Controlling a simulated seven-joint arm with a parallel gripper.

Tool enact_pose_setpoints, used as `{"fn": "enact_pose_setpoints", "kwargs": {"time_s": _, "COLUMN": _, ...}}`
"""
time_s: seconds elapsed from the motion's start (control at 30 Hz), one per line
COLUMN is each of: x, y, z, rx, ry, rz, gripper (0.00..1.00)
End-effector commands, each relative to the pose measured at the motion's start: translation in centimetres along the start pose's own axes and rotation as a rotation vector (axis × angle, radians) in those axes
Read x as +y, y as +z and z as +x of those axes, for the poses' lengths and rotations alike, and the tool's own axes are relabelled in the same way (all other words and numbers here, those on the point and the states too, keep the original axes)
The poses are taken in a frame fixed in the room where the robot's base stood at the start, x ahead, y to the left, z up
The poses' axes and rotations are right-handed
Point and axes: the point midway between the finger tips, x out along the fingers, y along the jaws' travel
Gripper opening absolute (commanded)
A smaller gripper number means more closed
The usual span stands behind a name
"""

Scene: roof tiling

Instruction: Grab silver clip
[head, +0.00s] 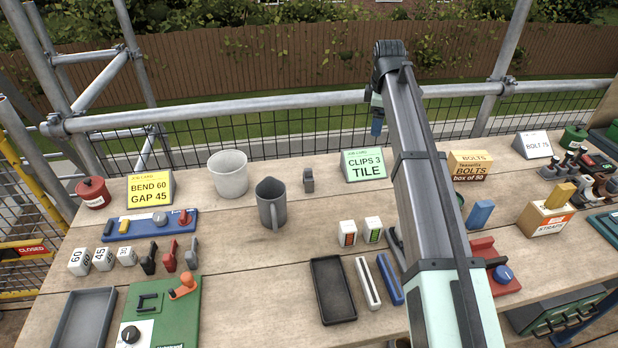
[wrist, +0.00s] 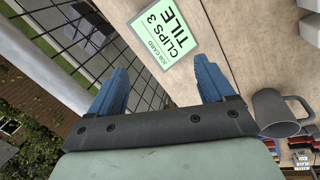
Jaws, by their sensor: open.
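A small grey upright piece (head: 193,252) stands at the right end of a row with a black and a red piece of like shape, at the left of the bench. Another small grey object (head: 308,180) stands alone behind the grey mug. I cannot tell for sure which is the silver clip. My gripper (head: 377,128) hangs beyond the back of the green "CLIPS 3 TILE" card (head: 364,165), far from both. In the wrist view my gripper (wrist: 163,78) is open, its blue fingers wide apart with nothing between them. I cannot make out either grey piece there.
A grey mug (head: 271,205) and a white cup (head: 229,174) stand mid-bench. A scaffold rail (head: 270,106) runs behind the bench.

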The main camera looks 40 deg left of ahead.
Motion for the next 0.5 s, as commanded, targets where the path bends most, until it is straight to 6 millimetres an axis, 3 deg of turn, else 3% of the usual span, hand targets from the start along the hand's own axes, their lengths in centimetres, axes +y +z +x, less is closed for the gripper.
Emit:
{"fn": "enact_pose_setpoints", "kwargs": {"time_s": 0.03, "x": -1.0, "y": -2.9, "z": 0.2, "rx": 0.007, "ry": -0.029, "rz": -0.055, "gripper": 0.82}}
{"fn": "enact_pose_setpoints", "kwargs": {"time_s": 0.2, "x": -4.9, "y": -10.5, "z": 0.3, "rx": 0.022, "ry": -0.126, "rz": -0.223, "gripper": 0.82}}
{"fn": "enact_pose_setpoints", "kwargs": {"time_s": 0.33, "x": -7.4, "y": -14.6, "z": 0.3, "rx": 0.03, "ry": -0.183, "rz": -0.321, "gripper": 0.82}}
{"fn": "enact_pose_setpoints", "kwargs": {"time_s": 0.5, "x": -9.4, "y": -17.3, "z": 0.2, "rx": 0.035, "ry": -0.222, "rz": -0.392, "gripper": 0.82}}
